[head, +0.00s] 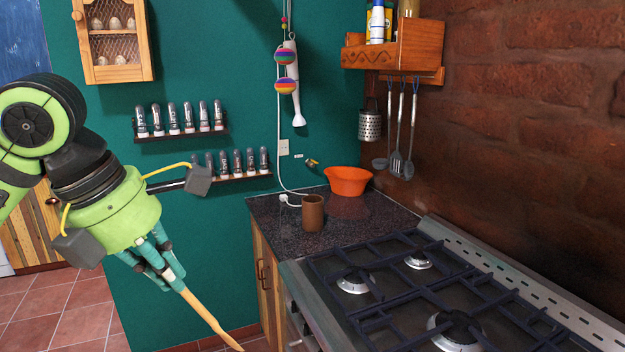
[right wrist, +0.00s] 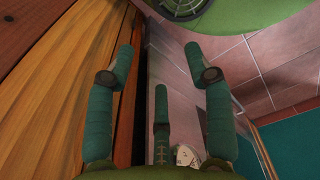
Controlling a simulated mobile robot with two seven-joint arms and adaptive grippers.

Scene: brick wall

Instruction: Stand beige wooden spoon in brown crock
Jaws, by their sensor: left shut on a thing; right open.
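The beige wooden spoon (head: 207,317) is in my left gripper (head: 166,280), which is shut on its upper end. The spoon slants down to the right, its lower end near the bottom edge of the head view. The brown crock (head: 313,213) stands upright on the dark counter, right of the spoon and higher in the picture. The spoon is apart from the crock. My right gripper (right wrist: 167,75) is open, with nothing between its fingers in the right wrist view; it is not in the head view.
The dark speckled counter (head: 271,220) also holds an orange bowl (head: 348,181) behind the crock. A white cable (head: 285,170) hangs down the wall to the counter. The gas stove (head: 400,285) is at the right. Spice racks (head: 230,177) are on the green wall. Wooden boards (right wrist: 60,90) lie left of my right gripper.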

